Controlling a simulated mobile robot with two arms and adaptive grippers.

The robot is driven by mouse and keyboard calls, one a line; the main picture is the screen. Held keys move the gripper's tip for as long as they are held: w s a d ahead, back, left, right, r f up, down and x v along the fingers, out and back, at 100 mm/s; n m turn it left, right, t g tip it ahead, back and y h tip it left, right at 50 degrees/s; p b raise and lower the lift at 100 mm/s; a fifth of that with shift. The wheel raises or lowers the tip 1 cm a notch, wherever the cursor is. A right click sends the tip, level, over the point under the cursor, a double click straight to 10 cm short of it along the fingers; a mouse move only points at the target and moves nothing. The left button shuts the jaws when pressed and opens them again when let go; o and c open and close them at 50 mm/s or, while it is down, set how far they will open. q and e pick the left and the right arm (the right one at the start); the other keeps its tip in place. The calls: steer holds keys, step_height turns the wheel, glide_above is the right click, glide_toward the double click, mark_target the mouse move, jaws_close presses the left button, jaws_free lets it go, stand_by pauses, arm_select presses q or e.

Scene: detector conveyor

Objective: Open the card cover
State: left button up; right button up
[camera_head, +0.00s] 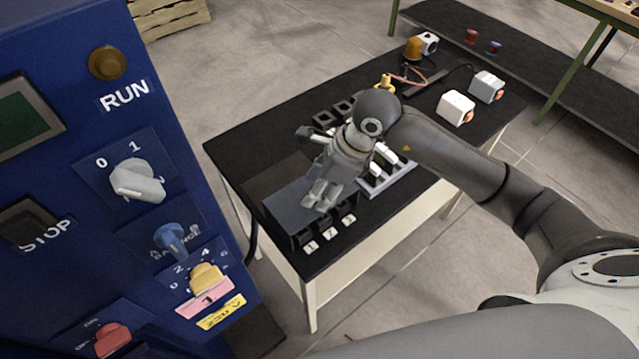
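A grey-blue box-like cover (285,207), which looks like the card cover, sits near the front left of the black table (235,150). A dark flat panel lies just behind it. Several dark slots with white numbered labels (330,234) line its front right side. My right gripper (319,196) points down at the cover's top right part. Its fingertips look close together with nothing seen between them. Whether they touch the cover cannot be told. The gripper and wrist hide part of the cover and the table behind. My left gripper is not in view.
A blue control panel (75,130) with knobs fills the left. A grey tray with white-and-black cards (402,184) lies right of the gripper. White devices (456,107) and an orange-domed lamp (413,47) with cables stand at the table's back.

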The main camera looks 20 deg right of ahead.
steer(key=shift+c, duration=1.3)
jaws_close()
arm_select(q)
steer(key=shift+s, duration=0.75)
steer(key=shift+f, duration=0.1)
arm_select(e)
steer(key=shift+w, duration=0.1)
